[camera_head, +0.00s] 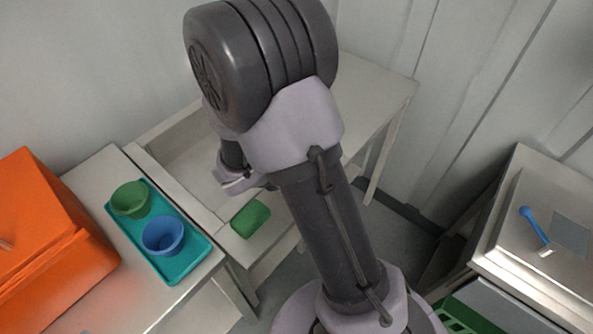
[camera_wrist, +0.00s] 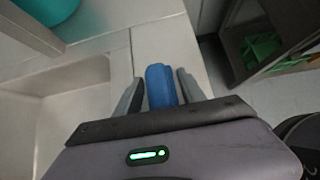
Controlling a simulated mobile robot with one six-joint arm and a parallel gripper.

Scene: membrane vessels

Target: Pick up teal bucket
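No bucket that is plainly teal shows in the head view. A rounded teal thing (camera_wrist: 58,14) is cut off at the top left of the wrist view; I cannot tell if it is a bucket. In the head view a green bucket (camera_head: 130,200) and a blue bucket (camera_head: 163,236) stand upright on a teal tray (camera_head: 178,272). My gripper (camera_wrist: 160,78) has its fingers apart, on either side of a blue thing (camera_wrist: 160,86), with gaps visible beside it. My arm hides most of the gripper in the head view.
An orange box (camera_head: 50,235) stands left of the tray. A green sponge-like block (camera_head: 250,218) lies by the basin (camera_wrist: 50,115). A blue brush (camera_head: 534,226) lies on the right-hand table (camera_head: 500,225). A dark shelf (camera_wrist: 240,62) holds green things at right.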

